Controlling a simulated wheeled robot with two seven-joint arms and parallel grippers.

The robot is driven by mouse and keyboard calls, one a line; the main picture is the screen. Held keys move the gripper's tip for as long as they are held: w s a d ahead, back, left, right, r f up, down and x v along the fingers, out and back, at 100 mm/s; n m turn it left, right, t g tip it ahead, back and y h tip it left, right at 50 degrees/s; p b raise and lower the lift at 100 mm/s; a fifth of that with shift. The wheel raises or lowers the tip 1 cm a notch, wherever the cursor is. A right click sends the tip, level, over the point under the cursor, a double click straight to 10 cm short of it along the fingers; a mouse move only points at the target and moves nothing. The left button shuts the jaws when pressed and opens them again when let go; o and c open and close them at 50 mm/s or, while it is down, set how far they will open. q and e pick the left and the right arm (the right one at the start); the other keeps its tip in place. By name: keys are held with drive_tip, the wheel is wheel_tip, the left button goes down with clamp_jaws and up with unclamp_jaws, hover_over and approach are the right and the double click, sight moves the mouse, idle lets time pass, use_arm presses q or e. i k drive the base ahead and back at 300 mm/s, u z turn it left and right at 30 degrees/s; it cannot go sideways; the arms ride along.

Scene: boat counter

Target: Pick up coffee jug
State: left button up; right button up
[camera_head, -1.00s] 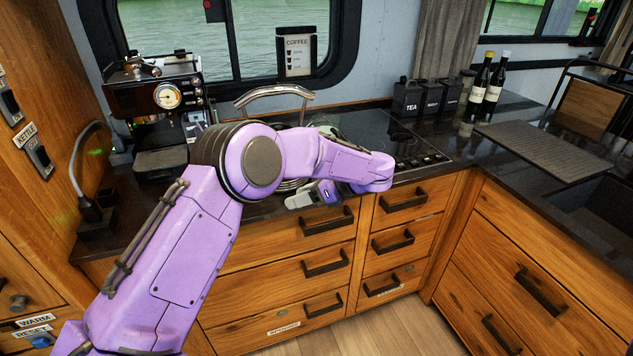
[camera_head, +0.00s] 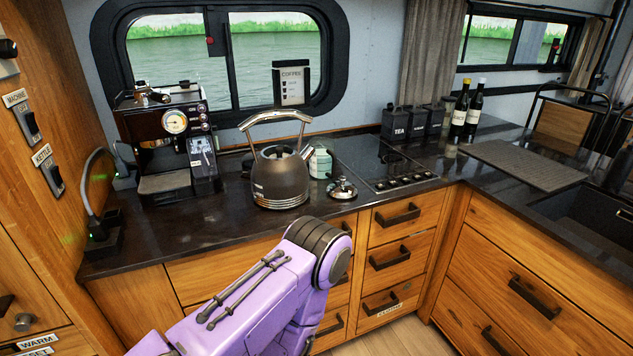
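I cannot make out anything that is clearly a coffee jug. A dark kettle (camera_head: 280,180) with a tall silver handle stands upright on the black counter, left of the hob. A coffee machine (camera_head: 165,140) with a round gauge stands further left at the back, and I see no jug on its tray. My purple arm comes in from the bottom left, and its bent joint is in front of the drawers, below the kettle. Its gripper is hidden or out of the frame. My other gripper does not show.
The hob (camera_head: 385,160) is bare. Dark canisters (camera_head: 410,121) and bottles (camera_head: 466,108) stand behind it. The counter's front left (camera_head: 170,225) is clear.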

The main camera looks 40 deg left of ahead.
sight(323, 162)
drive_tip(key=u, duration=0.2)
drive_tip(key=i, duration=1.05)
drive_tip(key=u, duration=1.4)
drive_tip(key=i, duration=0.35)
drive_tip(key=u, duration=0.5)
